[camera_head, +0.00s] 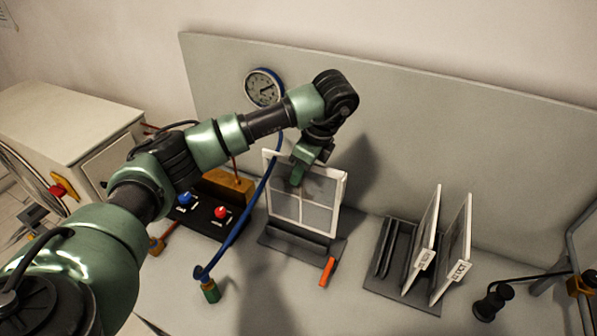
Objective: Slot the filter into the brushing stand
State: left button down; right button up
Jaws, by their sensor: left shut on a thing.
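The filter (319,216) is a white-framed square panel with grey panes. It is upright, with a dark smudge in its upper part. My left gripper (298,174) is shut on its top edge, reaching down from above. The brushing stand (290,246) is a dark, low base with a slot bar, on the bench under the filter. The filter's lower edge is right at the stand, behind its front bar. I cannot tell whether the edge sits in the slot or just above it. My right gripper is not in view.
A dark rack (385,264) at the right holds two labelled upright panels (424,243). An orange-handled item (327,272) lies by the stand's right front. A blue hose (247,215) runs from the gauge (263,87) to the left of the filter. A button box (208,213) stands further left.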

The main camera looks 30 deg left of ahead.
pick_arm(q)
jog(key=shift+f+b, duration=0.75)
jog(key=shift+f, duration=0.55)
jog(key=shift+b, duration=0.4)
dwell(0.7)
jog(key=shift+f+b, duration=1.2)
jog(key=shift+f, duration=0.35)
jog(key=c, duration=2)
grip_release()
jog(key=o, duration=0.5)
jog(key=v, duration=0.8)
